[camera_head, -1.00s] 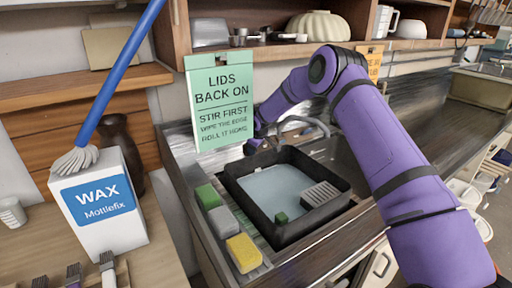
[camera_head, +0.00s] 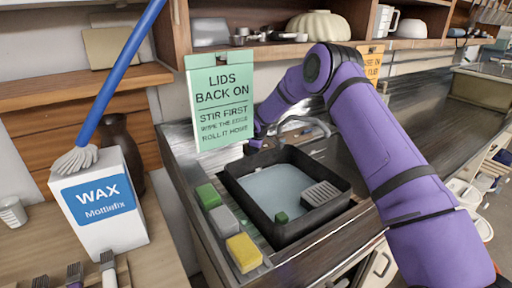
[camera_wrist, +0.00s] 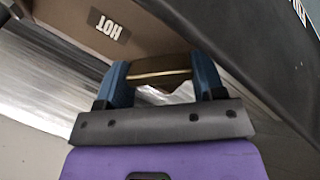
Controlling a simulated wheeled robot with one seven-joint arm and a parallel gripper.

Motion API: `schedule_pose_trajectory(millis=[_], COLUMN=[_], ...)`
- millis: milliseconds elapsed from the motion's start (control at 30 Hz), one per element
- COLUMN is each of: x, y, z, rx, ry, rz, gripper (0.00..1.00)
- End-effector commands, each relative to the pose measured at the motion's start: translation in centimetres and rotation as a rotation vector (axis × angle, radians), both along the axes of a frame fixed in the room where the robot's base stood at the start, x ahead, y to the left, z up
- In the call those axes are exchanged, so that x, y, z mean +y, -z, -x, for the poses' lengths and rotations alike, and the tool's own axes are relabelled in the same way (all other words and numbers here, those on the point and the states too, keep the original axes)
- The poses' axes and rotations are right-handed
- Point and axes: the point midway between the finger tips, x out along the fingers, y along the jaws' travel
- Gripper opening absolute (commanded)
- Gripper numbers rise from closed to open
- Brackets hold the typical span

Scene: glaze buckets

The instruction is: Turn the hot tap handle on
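In the wrist view, my gripper (camera_wrist: 163,78) has its two blue fingers apart, one on each side of a dark brown piece with a pale gold edge (camera_wrist: 160,73). This piece looks like the hot tap handle. I cannot tell whether the fingers press on it. A HOT label (camera_wrist: 109,25) shows upside down on the brown surface just beyond. In the head view, my gripper (camera_head: 256,143) is small, at the back left of the sink beside the green sign. The curved grey tap spout (camera_head: 300,122) stands to its right; the handle cannot be made out there.
A black basin (camera_head: 236,187) of water with a grey ribbed piece sits in the sink, below my gripper. Green, grey and yellow blocks (camera_head: 243,253) lie along its left. The green sign (camera_head: 221,105) hangs close to the gripper. A wax box (camera_head: 98,205) stands at left.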

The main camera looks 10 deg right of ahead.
Motion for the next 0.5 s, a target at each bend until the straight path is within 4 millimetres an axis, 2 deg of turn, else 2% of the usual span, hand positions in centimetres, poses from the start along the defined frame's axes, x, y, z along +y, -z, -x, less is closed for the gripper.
schedule_pose_trajectory(millis=[33, 100, 367, 500], x=[-0.05, -0.04, -0.01, 0.02], y=[0.03, 0.03, -0.04, -0.86], z=[0.03, 0.02, 0.02, 0.36], rx=[0.001, 0.001, 0.0, -0.001], ry=[0.0, 0.0, 0.001, 0.0], rz=[0.0, 0.0, 0.0, 0.0], gripper=[0.73, 0.87, 0.87, 0.87])
